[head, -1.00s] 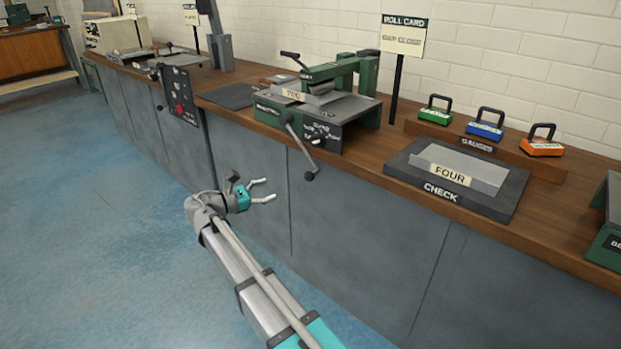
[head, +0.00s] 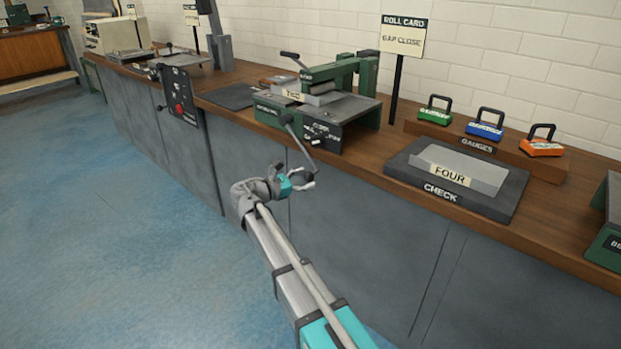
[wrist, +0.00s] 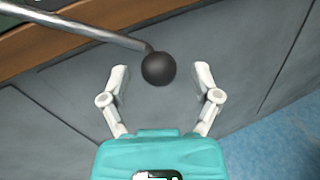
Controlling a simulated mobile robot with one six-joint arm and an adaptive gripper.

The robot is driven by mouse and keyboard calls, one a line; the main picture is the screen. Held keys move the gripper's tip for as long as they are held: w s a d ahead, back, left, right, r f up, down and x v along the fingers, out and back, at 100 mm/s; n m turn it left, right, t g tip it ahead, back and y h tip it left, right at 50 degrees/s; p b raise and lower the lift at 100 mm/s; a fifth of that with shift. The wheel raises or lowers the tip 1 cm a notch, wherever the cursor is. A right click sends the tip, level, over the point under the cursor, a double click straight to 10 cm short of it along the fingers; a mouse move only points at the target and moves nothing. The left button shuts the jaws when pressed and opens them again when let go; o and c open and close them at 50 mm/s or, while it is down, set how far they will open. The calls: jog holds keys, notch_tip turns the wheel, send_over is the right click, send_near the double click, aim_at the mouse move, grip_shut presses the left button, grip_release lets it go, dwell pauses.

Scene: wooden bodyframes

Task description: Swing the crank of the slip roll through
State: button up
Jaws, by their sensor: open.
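The slip roll (head: 318,104) is a green and grey machine on the wooden bench, with a sheet tagged TWO at its rolls. Its crank (head: 302,146) hangs from the front left, slanting down to the right past the bench edge. In the wrist view the crank rod (wrist: 75,27) ends in a dark ball knob (wrist: 158,68). My gripper (head: 305,180) is open at the crank's lower end. In the wrist view my gripper (wrist: 160,75) has its pale fingers on either side of the knob, with gaps on both sides. In the head view the gripper hides the knob.
A roll card (head: 403,36) reading GAP CLOSE stands behind the bench's middle. A grey CHECK block (head: 400,165) holds a sheet tagged FOUR. Green, blue and orange gauges (head: 485,131) sit at the back right. Grey cabinet fronts (head: 350,230) lie close below the gripper.

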jog(key=shift+w+d, duration=0.4)
jog(key=shift+d, duration=0.15)
grip_shut()
jog(key=shift+s+d, duration=0.1)
jog(key=shift+d, duration=0.3)
jog(key=shift+a, duration=0.2)
jog(key=shift+f, duration=0.1)
